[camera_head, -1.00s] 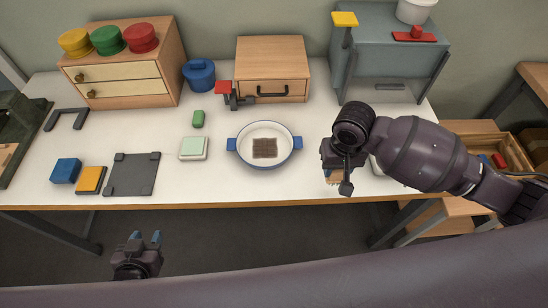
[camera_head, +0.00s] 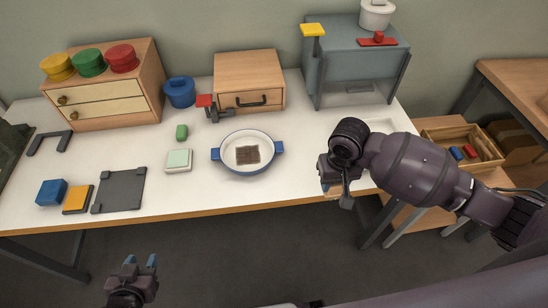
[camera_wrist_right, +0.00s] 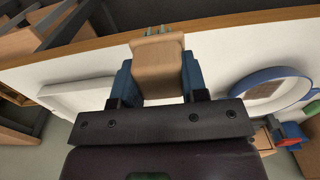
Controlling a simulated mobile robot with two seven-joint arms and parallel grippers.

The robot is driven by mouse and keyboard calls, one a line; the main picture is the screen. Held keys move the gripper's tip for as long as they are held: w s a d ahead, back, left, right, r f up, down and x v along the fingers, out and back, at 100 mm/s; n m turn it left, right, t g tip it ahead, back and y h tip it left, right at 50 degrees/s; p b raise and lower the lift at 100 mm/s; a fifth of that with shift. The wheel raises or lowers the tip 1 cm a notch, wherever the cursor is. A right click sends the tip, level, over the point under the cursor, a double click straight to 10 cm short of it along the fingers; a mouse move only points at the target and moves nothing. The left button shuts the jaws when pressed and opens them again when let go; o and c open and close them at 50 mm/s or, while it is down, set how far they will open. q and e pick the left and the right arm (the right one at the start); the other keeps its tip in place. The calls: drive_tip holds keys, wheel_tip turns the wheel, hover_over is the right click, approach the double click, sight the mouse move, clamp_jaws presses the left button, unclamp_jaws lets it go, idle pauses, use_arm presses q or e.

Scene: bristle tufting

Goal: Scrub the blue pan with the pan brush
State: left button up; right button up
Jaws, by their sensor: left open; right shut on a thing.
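The blue pan (camera_head: 232,166) stands on the white table, with a white inside, two blue handles and a brown square patch on its floor. It also shows at the right of the right wrist view (camera_wrist_right: 259,75). My right gripper (camera_head: 338,188) is right of the pan, near the table's front edge.
Clear table lies between pan and right gripper.

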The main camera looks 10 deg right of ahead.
drive_tip(key=shift+w+r, duration=0.15)
drive_tip(key=w+a+r, duration=0.5)
drive_tip(key=w+a, duration=0.4)
drive_tip(key=a, duration=0.1)
drive_tip(key=w+a+r, duration=0.5)
drive_tip(key=w+a, duration=0.4)
drive_tip(key=a, duration=0.2)
hover_over(254, 154)
drive_tip(key=shift+f, duration=6.15)
